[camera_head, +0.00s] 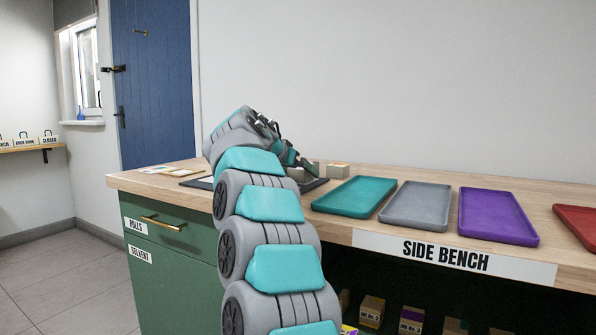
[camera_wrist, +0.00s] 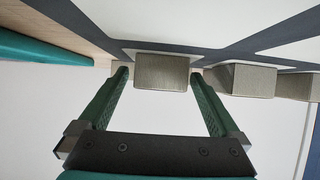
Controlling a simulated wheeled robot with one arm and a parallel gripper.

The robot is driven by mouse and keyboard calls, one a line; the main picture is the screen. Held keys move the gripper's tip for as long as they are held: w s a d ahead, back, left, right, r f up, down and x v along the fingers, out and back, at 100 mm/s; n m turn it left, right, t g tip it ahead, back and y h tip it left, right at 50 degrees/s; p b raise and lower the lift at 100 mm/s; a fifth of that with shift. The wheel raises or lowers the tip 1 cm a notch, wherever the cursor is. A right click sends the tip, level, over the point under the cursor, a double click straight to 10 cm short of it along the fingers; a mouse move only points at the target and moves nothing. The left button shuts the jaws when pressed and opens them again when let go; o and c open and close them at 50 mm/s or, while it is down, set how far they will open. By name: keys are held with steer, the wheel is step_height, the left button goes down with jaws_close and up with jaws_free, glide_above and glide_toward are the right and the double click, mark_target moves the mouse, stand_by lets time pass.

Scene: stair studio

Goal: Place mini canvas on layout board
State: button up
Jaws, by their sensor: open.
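My gripper (camera_head: 301,164) is low over the layout board (camera_head: 314,185) near the back of the bench; my arm hides much of the board. In the wrist view the board (camera_wrist: 215,55) has white fields with dark bands. My gripper (camera_wrist: 162,72) is open there, one finger on each side of a small grey-beige textured block, likely the mini canvas (camera_wrist: 162,73). The block rests at a white field, with narrow gaps to both fingertips. I cannot tell whether the palm side touches it.
Similar blocks (camera_wrist: 247,79) stand right of the fingers in the wrist view. A small pale block (camera_head: 338,170) stands behind my gripper. Teal (camera_head: 354,197), grey (camera_head: 415,206), purple (camera_head: 497,216) and red (camera_head: 577,221) trays look empty. Flat cards (camera_head: 158,170) lie at the bench's left end.

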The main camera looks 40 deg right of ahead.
steer(key=v, duration=1.2)
steer(key=shift+a+b, duration=0.1)
steer(key=shift+b, duration=0.25)
